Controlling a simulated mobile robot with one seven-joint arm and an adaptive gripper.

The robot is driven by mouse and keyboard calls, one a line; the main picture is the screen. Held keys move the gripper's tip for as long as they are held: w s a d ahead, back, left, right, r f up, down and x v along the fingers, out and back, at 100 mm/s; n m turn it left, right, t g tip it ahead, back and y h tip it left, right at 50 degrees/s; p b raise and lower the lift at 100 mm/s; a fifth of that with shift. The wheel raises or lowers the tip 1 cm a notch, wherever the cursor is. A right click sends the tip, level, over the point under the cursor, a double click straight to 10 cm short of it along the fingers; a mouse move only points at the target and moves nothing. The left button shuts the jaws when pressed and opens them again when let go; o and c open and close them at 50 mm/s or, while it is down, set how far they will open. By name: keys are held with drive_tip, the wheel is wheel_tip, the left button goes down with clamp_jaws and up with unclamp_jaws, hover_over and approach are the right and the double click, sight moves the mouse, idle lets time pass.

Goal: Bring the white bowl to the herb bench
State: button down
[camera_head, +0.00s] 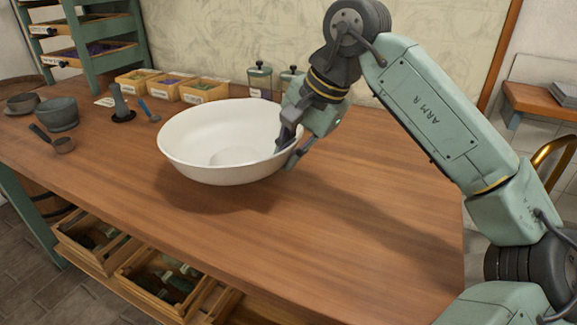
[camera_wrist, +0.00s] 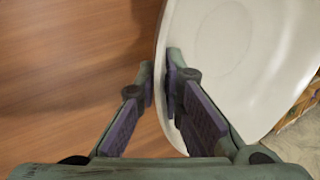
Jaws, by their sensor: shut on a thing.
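The white bowl (camera_head: 205,150) is wide and empty, and is held upright above the wooden bench (camera_head: 330,240), with a shadow on the wood below it. My gripper (camera_head: 286,146) is shut on the bowl's right rim in the head view. In the wrist view my gripper (camera_wrist: 162,95) has one finger outside and one inside the rim of the bowl (camera_wrist: 235,60). No label in view tells whether this bench is the herb bench.
Small wooden boxes (camera_head: 203,90) and lidded jars (camera_head: 260,79) line the back. The bench's front right is clear.

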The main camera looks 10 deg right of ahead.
drive_tip(key=shift+w+f, duration=0.15)
drive_tip(key=shift+f, duration=1.65)
drive_tip(key=shift+f, duration=0.1)
drive_tip(key=c, duration=1.7)
unclamp_jaws()
drive_tip(key=shift+r+p, duration=0.25)
drive_tip(key=shift+p, duration=0.05)
drive_tip(key=v, duration=1.2)
drive_tip(key=shift+f, duration=0.1)
